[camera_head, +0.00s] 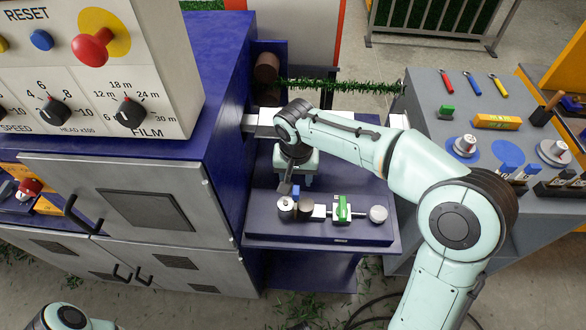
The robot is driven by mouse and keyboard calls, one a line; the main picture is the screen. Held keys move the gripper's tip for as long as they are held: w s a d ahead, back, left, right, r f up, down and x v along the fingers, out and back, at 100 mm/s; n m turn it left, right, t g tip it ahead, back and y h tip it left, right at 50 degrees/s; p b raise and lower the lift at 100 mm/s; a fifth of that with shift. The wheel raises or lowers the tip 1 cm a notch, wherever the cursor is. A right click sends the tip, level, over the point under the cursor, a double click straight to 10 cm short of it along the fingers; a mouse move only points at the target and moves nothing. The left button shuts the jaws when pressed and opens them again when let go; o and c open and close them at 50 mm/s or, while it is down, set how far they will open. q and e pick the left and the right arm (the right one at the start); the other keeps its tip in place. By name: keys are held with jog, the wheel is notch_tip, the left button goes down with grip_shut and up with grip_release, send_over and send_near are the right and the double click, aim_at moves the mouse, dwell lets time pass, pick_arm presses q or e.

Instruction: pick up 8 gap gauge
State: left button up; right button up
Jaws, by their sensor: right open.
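I cannot tell for sure which thing is the 8 gap gauge. Small blue-and-black pieces (507,169) stand in a row at the front right of the grey bench, their markings too small to read. My right gripper (297,184) points down over the dark blue machine shelf, open, far to the left of those pieces. A small blue part (296,191) shows by its fingertips; whether they touch cannot be told. Just below are metal cylinders (286,203) and a green clamp-like part (343,208). Only a piece of my left arm shows at the bottom left; its gripper is out of view.
A control cabinet (140,215) fills the left.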

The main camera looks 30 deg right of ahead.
aim_at(296, 188)
jog(key=f, duration=0.7)
jog(key=w+f, duration=0.1)
jog(key=f, duration=0.3)
jog(key=shift+w+d+f+b, duration=0.1)
jog(key=shift+d+f+b, duration=0.05)
jog(key=shift+d+b, duration=0.25)
pick_arm(q)
jog(key=shift+s+f, duration=0.15)
jog(key=shift+f, duration=0.35)
pick_arm(e)
grip_shut()
pick_arm(q)
jog(key=shift+w+r+p, duration=0.35)
jog(key=shift+r+p, duration=0.3)
jog(key=shift+r, duration=0.05)
jog(key=shift+w+r+p, duration=0.35)
jog(key=shift+r+p, duration=0.25)
jog(key=shift+r, duration=0.15)
jog(key=shift+w+r+p, duration=0.35)
jog(key=shift+r+p, duration=0.3)
jog(key=shift+r, duration=0.05)
pick_arm(e)
jog(key=shift+r, duration=3.55)
pick_arm(q)
jog(key=shift+s, duration=0.1)
